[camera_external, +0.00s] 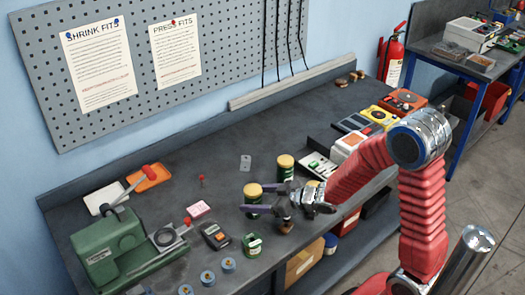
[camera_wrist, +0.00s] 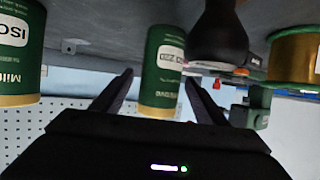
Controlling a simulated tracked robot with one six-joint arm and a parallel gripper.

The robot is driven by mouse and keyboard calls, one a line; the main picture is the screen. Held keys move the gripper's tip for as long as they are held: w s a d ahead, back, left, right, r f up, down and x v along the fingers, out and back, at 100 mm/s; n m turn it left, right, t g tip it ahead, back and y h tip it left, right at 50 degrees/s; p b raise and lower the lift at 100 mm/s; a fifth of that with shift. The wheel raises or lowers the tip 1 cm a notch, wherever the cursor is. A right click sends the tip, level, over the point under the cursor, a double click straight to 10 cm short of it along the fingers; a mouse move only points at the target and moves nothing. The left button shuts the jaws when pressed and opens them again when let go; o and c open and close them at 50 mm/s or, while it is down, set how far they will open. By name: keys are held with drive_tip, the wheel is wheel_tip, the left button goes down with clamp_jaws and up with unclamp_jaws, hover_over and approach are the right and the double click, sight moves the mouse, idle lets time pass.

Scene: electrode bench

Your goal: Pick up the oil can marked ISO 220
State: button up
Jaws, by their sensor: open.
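My gripper (camera_external: 246,199) is open and points left over the bench, with its two fingers apart; in the wrist view it also shows (camera_wrist: 158,80). A green can with a yellow end (camera_external: 253,192) is by the fingertips. In the wrist view, which is upside down, a green can with a white label (camera_wrist: 160,78) appears between the fingers; I cannot tell whether it is inside the jaws. A second green can with a yellow end (camera_external: 285,168) stands farther back, and a green can labelled ISO (camera_wrist: 18,60) is at the left edge. The label numbers are not clearly readable.
A smaller green container (camera_external: 252,245) stands near the bench front. A green machine (camera_external: 108,250) is at left; coloured boxes (camera_external: 403,100) are at the back right.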

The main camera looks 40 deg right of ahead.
drive_tip(key=shift+x, duration=2.5)
drive_tip(key=c, duration=1.5)
drive_tip(key=shift+r, duration=5.05)
